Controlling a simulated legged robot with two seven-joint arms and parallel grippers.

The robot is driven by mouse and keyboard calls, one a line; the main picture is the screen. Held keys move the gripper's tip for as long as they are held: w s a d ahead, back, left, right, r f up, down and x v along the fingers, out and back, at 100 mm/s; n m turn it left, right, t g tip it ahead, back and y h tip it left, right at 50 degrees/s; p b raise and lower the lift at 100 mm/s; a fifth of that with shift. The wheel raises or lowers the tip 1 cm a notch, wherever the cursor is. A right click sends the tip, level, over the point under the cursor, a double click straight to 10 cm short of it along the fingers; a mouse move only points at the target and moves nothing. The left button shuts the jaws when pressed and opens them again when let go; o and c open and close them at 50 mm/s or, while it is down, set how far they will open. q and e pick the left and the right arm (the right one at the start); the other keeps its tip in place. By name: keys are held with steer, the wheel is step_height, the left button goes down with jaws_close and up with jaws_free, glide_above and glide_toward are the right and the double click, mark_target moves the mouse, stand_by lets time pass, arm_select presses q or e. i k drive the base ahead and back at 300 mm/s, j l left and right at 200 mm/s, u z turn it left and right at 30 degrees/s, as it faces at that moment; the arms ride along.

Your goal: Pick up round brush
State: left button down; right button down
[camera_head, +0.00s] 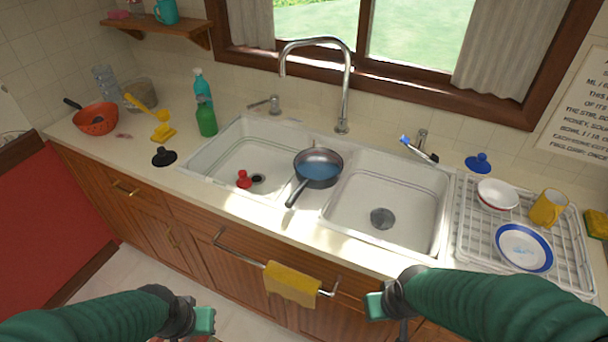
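Several small round, knob-topped items could be the round brush, and I cannot tell which. A blue one (479,163) stands on the counter behind the dish rack. A red one (244,179) is in the left sink basin. A black one (163,156) is on the counter left of the sink. A long-handled blue-tipped brush (418,149) leans near the back of the right basin. My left gripper (204,320) and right gripper (374,305) are low in front of the cabinets, away from these items. Their finger gaps are not clearly visible.
The double sink (330,222) has a dark pan (318,168) on its divider and a tall faucet (341,95) behind. The dish rack (478,245) holds a bowl, plate and mug. A yellow towel (291,284) hangs on the front rail. Bottles (206,117) stand left of the sink.

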mark_target(244, 182)
steer(key=z, duration=0.75)
steer(key=j+z, duration=0.5)
steer(key=k+j+z, duration=0.1)
steer(key=j+z, duration=0.4)
steer(key=j, duration=0.2)
steer(key=k+j+z, duration=0.2)
steer(key=j+z, duration=0.3)
steer(key=j, duration=0.1)
